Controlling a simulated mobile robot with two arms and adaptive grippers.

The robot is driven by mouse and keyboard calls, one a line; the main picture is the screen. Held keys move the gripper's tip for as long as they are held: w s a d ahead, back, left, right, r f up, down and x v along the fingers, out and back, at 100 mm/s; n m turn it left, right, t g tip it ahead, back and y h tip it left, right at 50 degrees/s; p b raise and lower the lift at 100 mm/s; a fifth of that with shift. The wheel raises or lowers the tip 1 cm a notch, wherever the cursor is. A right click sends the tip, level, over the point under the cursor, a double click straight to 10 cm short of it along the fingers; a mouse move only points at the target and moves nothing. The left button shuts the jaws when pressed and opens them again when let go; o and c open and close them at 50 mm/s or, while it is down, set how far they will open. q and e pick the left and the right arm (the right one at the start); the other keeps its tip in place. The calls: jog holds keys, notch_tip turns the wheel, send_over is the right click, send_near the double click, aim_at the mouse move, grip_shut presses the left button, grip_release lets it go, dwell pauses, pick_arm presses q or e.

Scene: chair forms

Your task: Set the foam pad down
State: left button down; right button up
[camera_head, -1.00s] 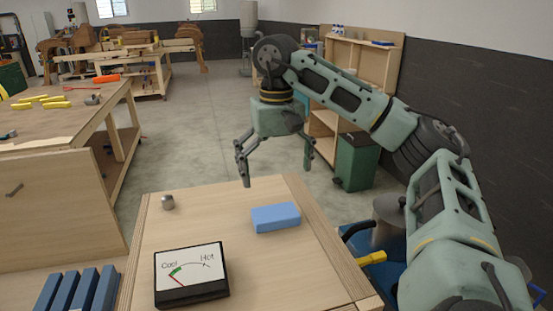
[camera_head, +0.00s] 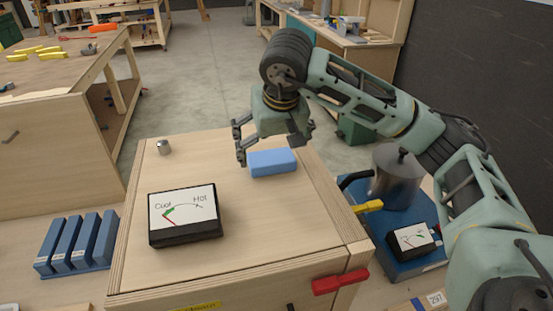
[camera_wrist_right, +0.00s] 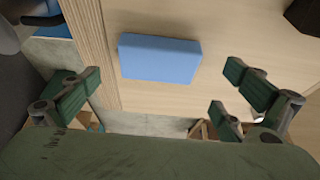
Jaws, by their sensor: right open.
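The foam pad, a light blue block (camera_head: 272,162), lies flat on the wooden box top, toward its far right part. It also shows in the right wrist view (camera_wrist_right: 160,58), whole and clear of the fingers. My right gripper (camera_head: 275,147) is open, with its fingers spread at the far side of the pad. In the right wrist view the fingers (camera_wrist_right: 163,82) stand apart with nothing between them, and the pad lies just beyond their tips. My left gripper is not in view.
A dial gauge marked Cool and Hot (camera_head: 185,215) and a small metal knob (camera_head: 164,147) stand on the same top. Several blue blocks (camera_head: 78,243) sit at the left. A red handle (camera_head: 340,281) is at the front. A grey metal pot (camera_head: 396,175) stands at right.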

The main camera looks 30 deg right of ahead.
aim_at(271, 157)
jog(key=p+x, duration=0.2)
jog(key=x, duration=0.1)
jog(key=shift+w+d+f, duration=0.15)
jog(key=shift+w, duration=0.05)
jog(key=shift+w+f, duration=0.2)
jog(key=shift+f, duration=0.35)
jog(key=shift+c, duration=0.6)
jog(key=c, duration=0.7)
